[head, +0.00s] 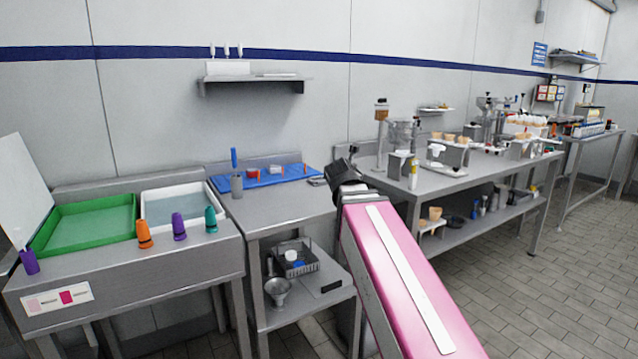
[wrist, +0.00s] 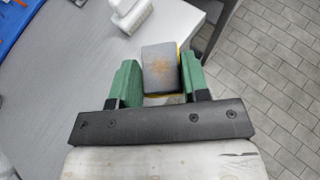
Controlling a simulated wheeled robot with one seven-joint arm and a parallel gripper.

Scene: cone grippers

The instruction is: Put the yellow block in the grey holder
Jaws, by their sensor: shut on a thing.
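In the wrist view my gripper (wrist: 156,72) has its two green fingers on either side of a block (wrist: 163,68). The block has a grey, brown-stained face, and yellow shows along its edges. It is over the metal table (wrist: 75,75) near the table's right edge. In the head view the pink arm ends in a black wrist, and the fingers and block are hidden. A small grey holder (head: 237,186) with a blue handle in it stands on the middle table. A grey rack (head: 297,265) with white and blue things is on the lower shelf. I cannot tell which is the grey holder meant.
A blue mat (head: 262,175) with red and white items lies at the table's back. A white object (wrist: 130,12) lies ahead of the block. A sink with a green tray (head: 85,228) and coloured cones is left. A crowded table stands right. Floor (wrist: 270,70) shows beyond the edge.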

